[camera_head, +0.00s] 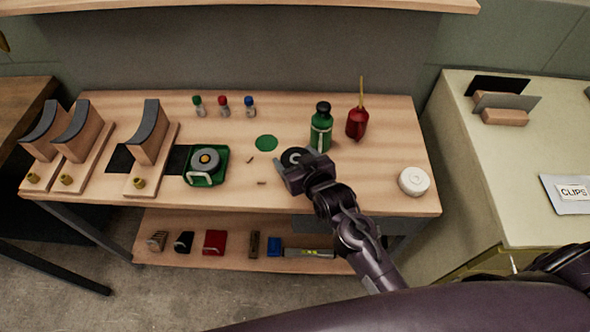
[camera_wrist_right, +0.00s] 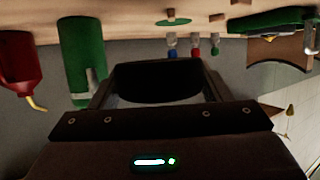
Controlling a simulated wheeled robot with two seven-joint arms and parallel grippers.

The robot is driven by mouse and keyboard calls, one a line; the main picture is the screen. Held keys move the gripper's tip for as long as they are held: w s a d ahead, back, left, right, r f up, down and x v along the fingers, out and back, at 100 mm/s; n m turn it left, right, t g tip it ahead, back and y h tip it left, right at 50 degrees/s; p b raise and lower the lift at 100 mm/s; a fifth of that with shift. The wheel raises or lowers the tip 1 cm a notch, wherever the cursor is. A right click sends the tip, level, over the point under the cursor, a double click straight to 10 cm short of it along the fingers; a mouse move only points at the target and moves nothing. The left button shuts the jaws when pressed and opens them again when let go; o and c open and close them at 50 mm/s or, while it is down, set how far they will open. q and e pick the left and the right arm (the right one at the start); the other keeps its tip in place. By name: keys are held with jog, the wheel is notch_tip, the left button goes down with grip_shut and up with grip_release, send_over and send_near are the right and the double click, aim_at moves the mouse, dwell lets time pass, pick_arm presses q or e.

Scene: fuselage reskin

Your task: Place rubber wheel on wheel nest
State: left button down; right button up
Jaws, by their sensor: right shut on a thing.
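The black rubber wheel (camera_head: 294,156) is held by my right gripper (camera_head: 292,168) above the bench, right of its middle. In the right wrist view the wheel (camera_wrist_right: 155,82) is a dark round form between the two fingers, and the gripper (camera_wrist_right: 155,90) is shut on it. A flat green disc (camera_head: 266,143) lies on the bench just up and left of the wheel, bare and apart from it. It also shows in the right wrist view (camera_wrist_right: 174,21). I cannot tell for sure that this disc is the wheel nest. My left gripper is not in view.
A green bottle (camera_head: 320,132) and a red oil can (camera_head: 357,123) stand close right of the wheel. A green tray (camera_head: 222,165) with a grey round part is left. Small capped bottles (camera_head: 223,106) stand behind. A white roll (camera_head: 414,181) is far right. Small pieces (camera_head: 261,183) lie near.

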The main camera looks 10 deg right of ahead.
notch_tip(320, 180, down, 3)
jog(key=shift+r, duration=0.15)
notch_tip(320, 180, down, 2)
jog(key=shift+f, duration=0.4)
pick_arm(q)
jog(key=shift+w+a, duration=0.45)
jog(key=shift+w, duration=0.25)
pick_arm(e)
jog(key=shift+f, duration=0.15)
jog(key=o, duration=1.1)
jog(key=shift+f, duration=0.1)
jog(key=shift+o, duration=0.2)
